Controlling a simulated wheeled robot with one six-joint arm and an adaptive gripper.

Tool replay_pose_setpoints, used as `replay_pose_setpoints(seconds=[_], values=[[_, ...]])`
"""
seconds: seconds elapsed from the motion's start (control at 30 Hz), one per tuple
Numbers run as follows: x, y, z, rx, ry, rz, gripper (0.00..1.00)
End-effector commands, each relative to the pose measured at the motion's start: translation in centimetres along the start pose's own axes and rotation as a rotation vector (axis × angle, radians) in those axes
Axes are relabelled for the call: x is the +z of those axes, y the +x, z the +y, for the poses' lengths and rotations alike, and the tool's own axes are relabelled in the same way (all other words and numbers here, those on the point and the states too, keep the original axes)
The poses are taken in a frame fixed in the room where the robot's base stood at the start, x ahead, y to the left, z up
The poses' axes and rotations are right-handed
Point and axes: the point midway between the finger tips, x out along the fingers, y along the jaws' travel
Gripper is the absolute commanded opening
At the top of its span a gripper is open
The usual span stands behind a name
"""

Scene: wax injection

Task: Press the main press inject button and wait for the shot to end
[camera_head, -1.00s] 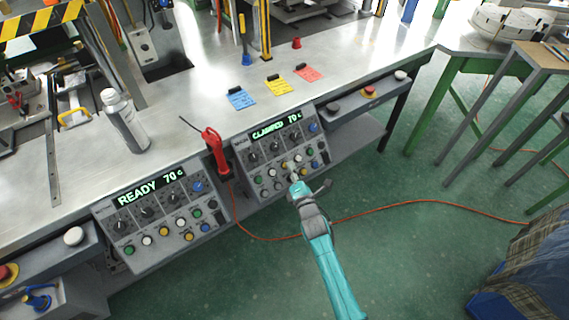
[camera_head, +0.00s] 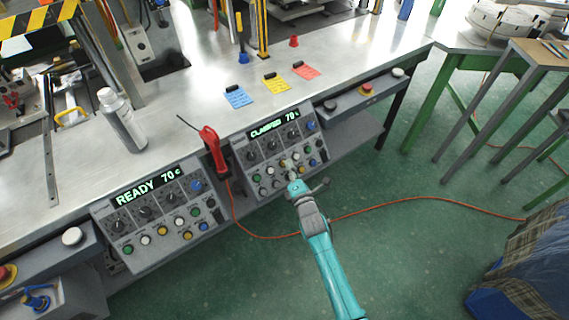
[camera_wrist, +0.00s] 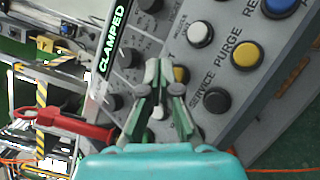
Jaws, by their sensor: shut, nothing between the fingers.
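The right-hand control panel (camera_head: 248,178) shows CLAMPED 70 c on its display (camera_head: 274,124). It also fills the wrist view, with its CLAMPED display (camera_wrist: 113,38). My gripper (camera_head: 289,170) is shut and empty, its tips at this panel's lower button rows. In the wrist view the closed fingertips (camera_wrist: 158,70) are beside a yellow button (camera_wrist: 181,74). The label there is mostly hidden; only a final T shows. Whether the tips touch a button I cannot tell. A white button (camera_wrist: 200,34), yellow PURGE button (camera_wrist: 247,55) and black SERVICE button (camera_wrist: 217,100) are nearby.
A left-hand panel (camera_head: 160,213) reads READY 70 c. A red handheld tool (camera_head: 213,150) hangs between the panels, its orange cable (camera_head: 400,200) crossing the floor. A spray can (camera_head: 124,120) and blue, yellow and red cards stand or lie on the metal bench (camera_head: 185,100).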

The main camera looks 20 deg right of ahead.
Motion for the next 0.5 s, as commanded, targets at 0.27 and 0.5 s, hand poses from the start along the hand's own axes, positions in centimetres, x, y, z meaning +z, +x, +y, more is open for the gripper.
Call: replay_pose_setpoints(seconds=[0.27,0.5], values=[[-0.02,0.03,-0.02,0.0,0.0,0.0,0.0],[-0.36,0.5,-0.33,0.0,0.0,0.0,0.0]])
